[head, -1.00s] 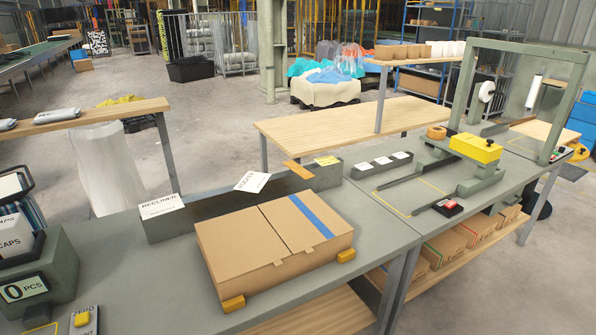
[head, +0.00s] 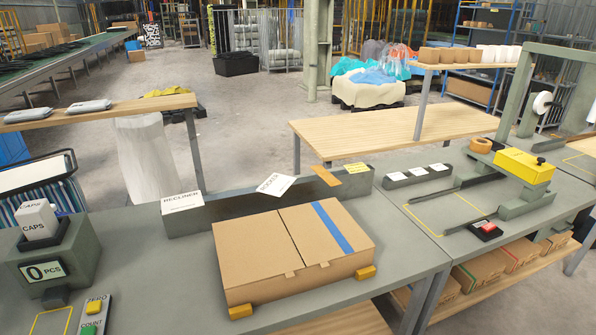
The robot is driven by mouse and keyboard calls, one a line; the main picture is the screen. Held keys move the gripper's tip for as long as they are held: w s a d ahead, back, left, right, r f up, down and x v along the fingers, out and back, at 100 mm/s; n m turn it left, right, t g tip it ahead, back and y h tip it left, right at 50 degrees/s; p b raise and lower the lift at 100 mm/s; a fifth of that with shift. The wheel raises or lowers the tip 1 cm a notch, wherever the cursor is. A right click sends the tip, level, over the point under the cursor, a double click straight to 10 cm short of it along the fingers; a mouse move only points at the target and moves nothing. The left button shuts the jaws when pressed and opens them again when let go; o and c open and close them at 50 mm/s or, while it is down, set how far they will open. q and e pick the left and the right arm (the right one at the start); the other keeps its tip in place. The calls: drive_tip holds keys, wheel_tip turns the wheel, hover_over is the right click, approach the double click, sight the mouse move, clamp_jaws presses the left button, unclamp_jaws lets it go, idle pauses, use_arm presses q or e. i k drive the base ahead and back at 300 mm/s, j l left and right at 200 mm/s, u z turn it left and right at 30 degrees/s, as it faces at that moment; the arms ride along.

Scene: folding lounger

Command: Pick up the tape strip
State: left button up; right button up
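A small orange-brown strip (head: 326,176), which looks like the tape strip, rests slantwise against the top edge of a long grey holder (head: 222,206) on the workbench. It stands just left of a yellow label (head: 356,168). A closed brown cardboard box (head: 262,254) lies in front of the holder, with a blue band (head: 331,228) running across its right part. I cannot tell for certain which of the two strips is the tape. A roll of brown tape (head: 481,145) sits at the right. Neither of my grippers shows in the head view.
Yellow corner blocks (head: 240,312) hold the box. A white recliner card (head: 182,201) and a tilted white card (head: 276,185) are at the holder. A grey counting scale (head: 52,259) stands at left. A yellow-topped device (head: 524,165) stands at right. Bare bench lies right of the box.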

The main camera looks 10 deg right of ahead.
sight(322, 171)
drive_tip(key=i+l+u, duration=0.25)
drive_tip(key=l, duration=0.95)
drive_tip(key=l+u, duration=0.25)
drive_tip(key=l, duration=0.9)
